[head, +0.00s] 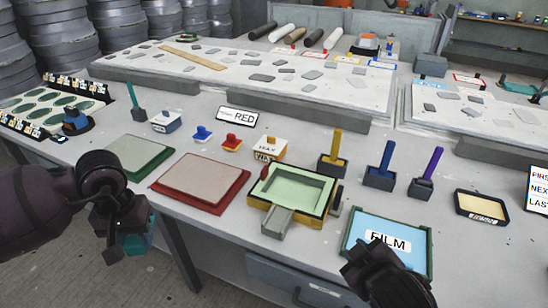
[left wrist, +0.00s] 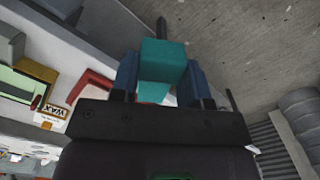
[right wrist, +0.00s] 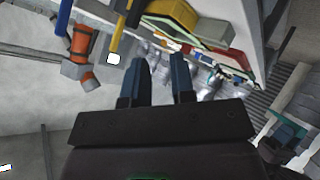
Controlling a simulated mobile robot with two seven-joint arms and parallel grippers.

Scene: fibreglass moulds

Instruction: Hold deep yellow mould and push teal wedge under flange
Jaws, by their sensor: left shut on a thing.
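The deep yellow mould (head: 322,211), with a pale green cavity, stands on the bench at centre; a grey piece sticks out at its front. In the right wrist view its yellow side (right wrist: 175,14) shows at the top. My left gripper (head: 128,240) is off the bench's front edge, left of the mould, and shut on the teal wedge (left wrist: 163,58). The wedge is mostly hidden behind the gripper in the head view. My right gripper (head: 368,258) hovers over the FILM tray, right of the mould. In the right wrist view its fingers (right wrist: 161,75) are apart with nothing between them.
The blue FILM tray (head: 355,226) lies right of the mould, a red-rimmed panel (head: 212,207) left of it. A WAX box (head: 271,149) and handled blocks, yellow (head: 336,146), blue (head: 386,158) and purple (head: 432,163), stand behind.

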